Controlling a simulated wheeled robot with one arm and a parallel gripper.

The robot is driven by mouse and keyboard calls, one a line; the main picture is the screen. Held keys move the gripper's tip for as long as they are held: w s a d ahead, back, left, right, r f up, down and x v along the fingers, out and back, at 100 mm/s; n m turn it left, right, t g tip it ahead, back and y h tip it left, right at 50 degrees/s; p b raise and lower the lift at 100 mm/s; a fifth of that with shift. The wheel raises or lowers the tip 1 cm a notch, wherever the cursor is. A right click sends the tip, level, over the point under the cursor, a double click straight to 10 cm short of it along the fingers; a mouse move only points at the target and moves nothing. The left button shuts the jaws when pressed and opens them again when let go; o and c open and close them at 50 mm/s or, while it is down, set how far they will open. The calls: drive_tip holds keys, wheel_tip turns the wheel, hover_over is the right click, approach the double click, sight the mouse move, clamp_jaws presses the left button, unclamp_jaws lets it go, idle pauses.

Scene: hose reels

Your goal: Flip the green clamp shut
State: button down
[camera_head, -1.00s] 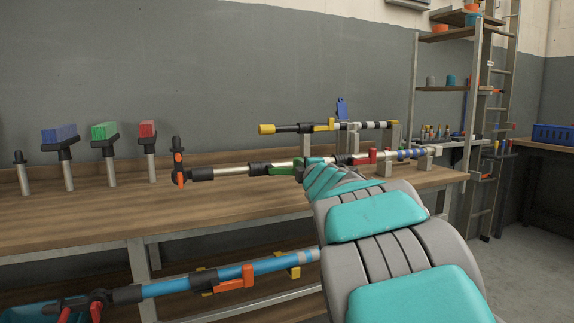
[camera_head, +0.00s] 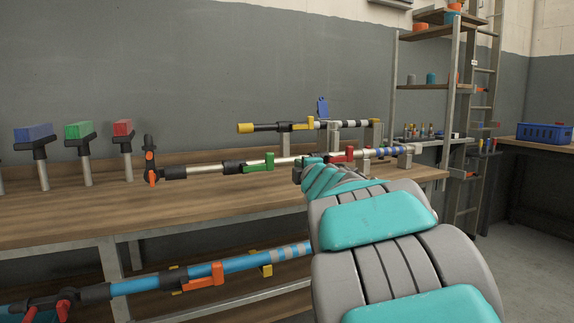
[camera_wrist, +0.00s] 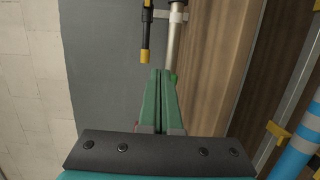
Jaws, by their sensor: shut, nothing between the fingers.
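The green clamp (camera_head: 258,165) sits on the silver middle pole above the bench in the head view. Its tab stands up at its right end; I cannot tell whether it is closed. My gripper (camera_head: 304,167) is to the right of the clamp, close to the pole and partly hidden by my arm. In the wrist view my gripper (camera_wrist: 160,73) has its fingers together and empty. A small green patch, likely the clamp (camera_wrist: 174,79), shows just right of the fingertips, mostly hidden behind them; contact is unclear.
A red clamp (camera_head: 344,154) is farther right on the same pole. A blue pole with an orange clamp (camera_head: 205,278) is lower in front. Blue, green and red blocks on stands are at the left.

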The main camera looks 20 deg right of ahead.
drive_tip(key=s+d, duration=0.1)
drive_tip(key=d, duration=0.1)
drive_tip(key=s+d, duration=0.2)
drive_tip(key=d, duration=0.1)
drive_tip(key=shift+s, duration=0.2)
drive_tip(key=s+f+m+g+h, duration=0.4)
drive_tip(key=s+f+m+g, duration=0.75)
drive_tip(key=s+f, duration=0.95)
drive_tip(key=s+a+f+m+g+y, duration=0.1)
drive_tip(key=s+a+f, duration=0.3)
drive_tip(key=s, duration=0.5)
drive_tip(key=s+a+f+m+g+y, duration=0.2)
drive_tip(key=s+a+f+m+g, duration=0.1)
drive_tip(key=s, duration=0.6)
drive_tip(key=s+a+f+m+g+y, duration=0.1)
drive_tip(key=s+a+f+g, duration=0.3)
drive_tip(key=s, duration=0.5)
wheel_tip(320, 180, down, 2)
drive_tip(key=shift+s+a+f+m+y, duration=0.15)
drive_tip(key=shift+a+m+y, duration=0.3)
drive_tip(key=shift+a, duration=0.65)
